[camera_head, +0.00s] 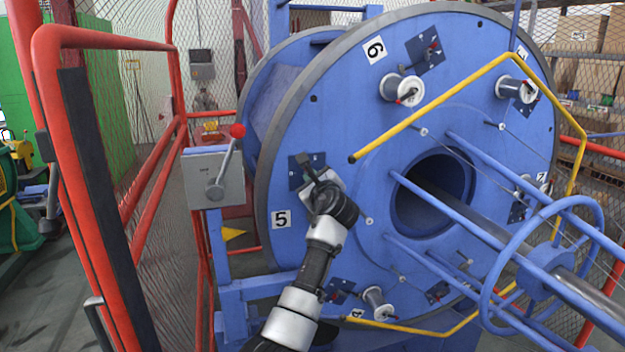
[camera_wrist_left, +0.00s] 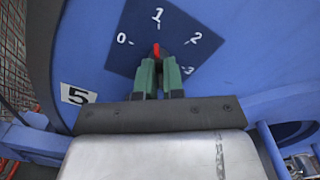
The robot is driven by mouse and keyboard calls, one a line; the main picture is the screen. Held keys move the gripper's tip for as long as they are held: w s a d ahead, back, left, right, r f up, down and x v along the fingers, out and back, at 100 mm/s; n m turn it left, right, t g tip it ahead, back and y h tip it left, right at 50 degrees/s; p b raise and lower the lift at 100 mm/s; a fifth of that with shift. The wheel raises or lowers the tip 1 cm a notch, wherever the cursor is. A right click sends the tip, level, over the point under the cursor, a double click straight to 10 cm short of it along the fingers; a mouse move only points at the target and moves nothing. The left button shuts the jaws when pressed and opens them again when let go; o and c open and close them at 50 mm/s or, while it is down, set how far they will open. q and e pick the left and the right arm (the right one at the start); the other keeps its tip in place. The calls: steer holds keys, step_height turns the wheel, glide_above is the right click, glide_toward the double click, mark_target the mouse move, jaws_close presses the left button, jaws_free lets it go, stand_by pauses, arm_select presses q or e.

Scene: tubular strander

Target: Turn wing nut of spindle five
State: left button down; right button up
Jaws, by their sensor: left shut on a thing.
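The wing nut of spindle five is a small red piece (camera_wrist_left: 156,49) in the left wrist view. It sits on a dark blue dial plate (camera_wrist_left: 133,30) marked 0, 1, 2 and 3, just below the 1. My left gripper (camera_wrist_left: 158,66) has its green fingers closed around the nut. In the head view my left gripper (camera_head: 309,168) is at the plate of spindle five (camera_head: 293,180), above the label 5 (camera_head: 281,219) on the big blue disc (camera_head: 350,110). There the gripper hides the nut. My right gripper is not in view.
A yellow bent bar (camera_head: 435,100) crosses in front of the disc. Blue rods (camera_head: 440,220) and a blue ring (camera_head: 490,260) stand out at the right. A grey box (camera_head: 213,180) with a red-knobbed lever (camera_head: 226,160) and a red mesh guard (camera_head: 150,190) are at the left.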

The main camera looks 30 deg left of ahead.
arm_select(q)
steer(key=shift+n, duration=1.1)
steer(key=n, duration=0.2)
steer(key=shift+w+n, duration=0.1)
steer(key=shift+n, duration=0.3)
steer(key=n, duration=0.2)
steer(key=n+b, duration=0.1)
steer(key=n, duration=0.1)
steer(key=n+b, duration=0.1)
steer(key=shift+d+r+n, duration=0.1)
steer(key=shift+r+n, duration=0.15)
steer(key=shift+n, duration=0.15)
steer(key=c, duration=1.2)
jaws_free()
steer(key=shift+c, duration=0.2)
steer(key=shift+r, duration=0.1)
steer(key=shift+d, duration=0.1)
steer(key=b+v, duration=0.1)
steer(key=v, duration=0.9)
steer(key=shift+d, duration=0.25)
